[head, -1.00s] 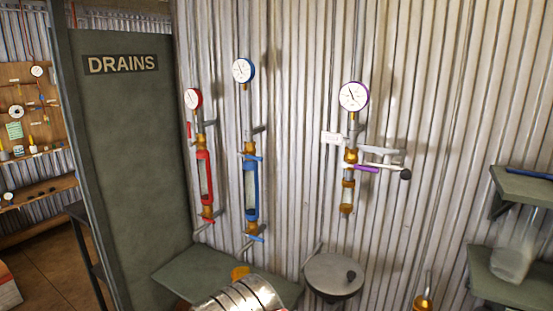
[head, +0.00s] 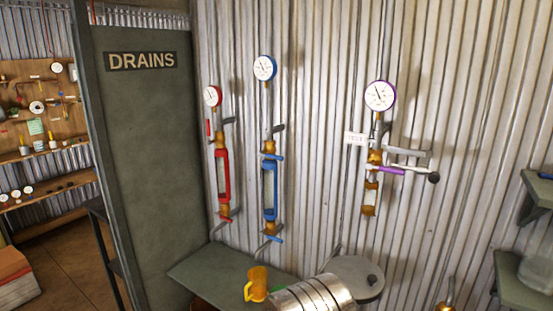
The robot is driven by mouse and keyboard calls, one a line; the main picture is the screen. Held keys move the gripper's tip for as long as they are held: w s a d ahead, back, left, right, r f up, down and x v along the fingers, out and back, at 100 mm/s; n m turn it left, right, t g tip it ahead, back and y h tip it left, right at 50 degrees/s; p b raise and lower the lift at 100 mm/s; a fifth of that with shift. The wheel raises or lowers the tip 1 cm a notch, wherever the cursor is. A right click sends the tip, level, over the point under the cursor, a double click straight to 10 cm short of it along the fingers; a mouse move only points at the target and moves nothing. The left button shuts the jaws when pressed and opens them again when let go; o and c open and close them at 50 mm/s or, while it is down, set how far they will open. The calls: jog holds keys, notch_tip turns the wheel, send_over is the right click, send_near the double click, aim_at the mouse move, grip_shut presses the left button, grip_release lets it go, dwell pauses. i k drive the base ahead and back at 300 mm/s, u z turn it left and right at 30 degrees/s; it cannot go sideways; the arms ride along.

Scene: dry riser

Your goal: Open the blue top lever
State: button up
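The blue sight-glass assembly (head: 269,188) is mounted on the corrugated wall, with a blue-rimmed gauge (head: 265,68) above it. Its blue top lever (head: 271,156) sits just above the blue frame and looks roughly horizontal. A blue bottom lever (head: 273,238) is at the lower end. A shiny metal cylinder (head: 315,295) shows at the bottom edge; I cannot tell whether it is part of my arm. My gripper is not in view.
A red assembly (head: 223,176) hangs close on the left. A purple-gauge assembly (head: 372,160) with a black-knobbed handle stands out on the right. Below are a green shelf (head: 215,268) with a yellow jug (head: 257,284) and a round grey lid (head: 360,274). A DRAINS panel (head: 145,150) stands left.

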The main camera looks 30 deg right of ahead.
aim_at(274, 157)
jog(key=i, duration=1)
